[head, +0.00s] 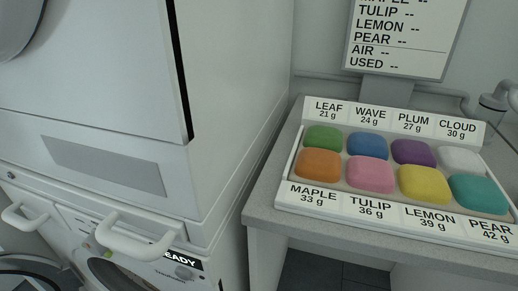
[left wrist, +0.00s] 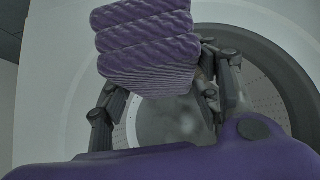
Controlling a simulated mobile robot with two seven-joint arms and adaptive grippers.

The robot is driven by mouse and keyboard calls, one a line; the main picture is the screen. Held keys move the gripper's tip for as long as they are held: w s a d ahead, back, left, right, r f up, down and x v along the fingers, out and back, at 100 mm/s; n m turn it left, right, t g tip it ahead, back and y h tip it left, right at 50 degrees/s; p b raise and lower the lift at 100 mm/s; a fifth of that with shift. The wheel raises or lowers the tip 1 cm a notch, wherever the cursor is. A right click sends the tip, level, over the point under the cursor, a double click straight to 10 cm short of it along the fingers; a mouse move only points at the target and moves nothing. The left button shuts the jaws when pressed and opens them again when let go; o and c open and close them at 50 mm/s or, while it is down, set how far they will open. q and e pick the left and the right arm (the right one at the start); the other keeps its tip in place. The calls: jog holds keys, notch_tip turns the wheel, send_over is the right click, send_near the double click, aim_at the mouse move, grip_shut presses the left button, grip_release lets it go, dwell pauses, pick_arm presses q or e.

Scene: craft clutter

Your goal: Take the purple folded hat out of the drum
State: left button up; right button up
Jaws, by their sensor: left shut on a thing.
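The purple folded hat (left wrist: 147,45) is a thick knitted stack of folds at the top of the left wrist view. My left gripper (left wrist: 160,98) has its dark fingers on either side of the hat's lower part and is shut on it. Behind them is the round drum opening (left wrist: 170,125) with a pale rim and a grey perforated inner wall. I cannot tell how far the hat is from the rim. In the head view the front of the drum machine (head: 118,270) shows only at the bottom left. Neither gripper nor the hat is seen there.
A white stacked machine (head: 105,165) fills the head view's left. White handles (head: 135,243) jut out below it. To the right, a grey counter (head: 262,200) bears a labelled tray (head: 297,150) of several coloured pads. A sign (head: 400,38) stands behind.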

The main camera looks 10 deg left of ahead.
pick_arm(q)
jog(key=s+a+r, duration=0.1)
jog(key=s, duration=1.4)
jog(key=s+a+r, duration=0.1)
jog(key=s+r, duration=0.1)
jog(key=s, duration=1.3)
jog(key=shift+a, duration=0.2)
